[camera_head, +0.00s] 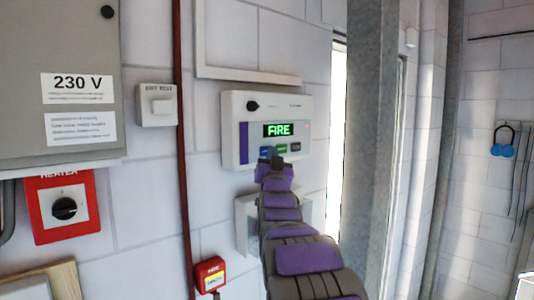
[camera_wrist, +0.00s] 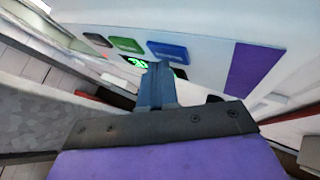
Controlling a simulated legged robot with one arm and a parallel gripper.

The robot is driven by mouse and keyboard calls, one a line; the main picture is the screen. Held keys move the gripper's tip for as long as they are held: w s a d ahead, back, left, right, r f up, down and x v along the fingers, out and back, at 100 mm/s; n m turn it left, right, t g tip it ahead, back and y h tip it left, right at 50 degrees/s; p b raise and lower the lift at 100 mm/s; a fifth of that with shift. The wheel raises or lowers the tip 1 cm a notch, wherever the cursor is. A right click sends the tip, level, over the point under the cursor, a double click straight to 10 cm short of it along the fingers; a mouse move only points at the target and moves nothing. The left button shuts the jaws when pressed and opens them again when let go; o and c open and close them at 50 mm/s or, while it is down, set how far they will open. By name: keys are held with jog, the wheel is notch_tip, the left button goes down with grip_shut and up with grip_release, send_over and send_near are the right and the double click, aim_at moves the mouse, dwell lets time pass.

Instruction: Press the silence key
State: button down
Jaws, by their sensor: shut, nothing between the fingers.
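A white fire alarm panel (camera_head: 240,108) is on the wall, with a lit green FIRE display (camera_head: 278,129). Below the display is a row of keys: a blue key (camera_head: 265,152), a green key (camera_head: 281,149) and a dark key (camera_head: 296,147). The wrist view shows the blue key (camera_wrist: 167,51), green key (camera_wrist: 127,45) and dark key (camera_wrist: 97,39). I cannot read which is the silence key. My gripper (camera_head: 277,161) is shut and empty, just below the keys. In the wrist view its fingertips (camera_wrist: 159,68) appear close to the blue key; I cannot tell whether they touch.
A red pipe (camera_head: 182,120) runs down the wall left of the panel. A grey 230 V cabinet (camera_head: 40,30), a red heater switch (camera_head: 64,208) and a small red fire box (camera_head: 210,275) are also there. A grey post (camera_head: 368,130) stands to the right.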

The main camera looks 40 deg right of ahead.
jog(key=shift+w, duration=0.2)
dwell(0.3)
jog(key=shift+s, duration=0.1)
jog(key=shift+s+b, duration=0.55)
jog(key=shift+b, duration=0.05)
jog(key=s+b, duration=0.3)
jog(key=s, duration=0.3)
jog(key=shift+d, duration=0.25)
dwell(0.5)
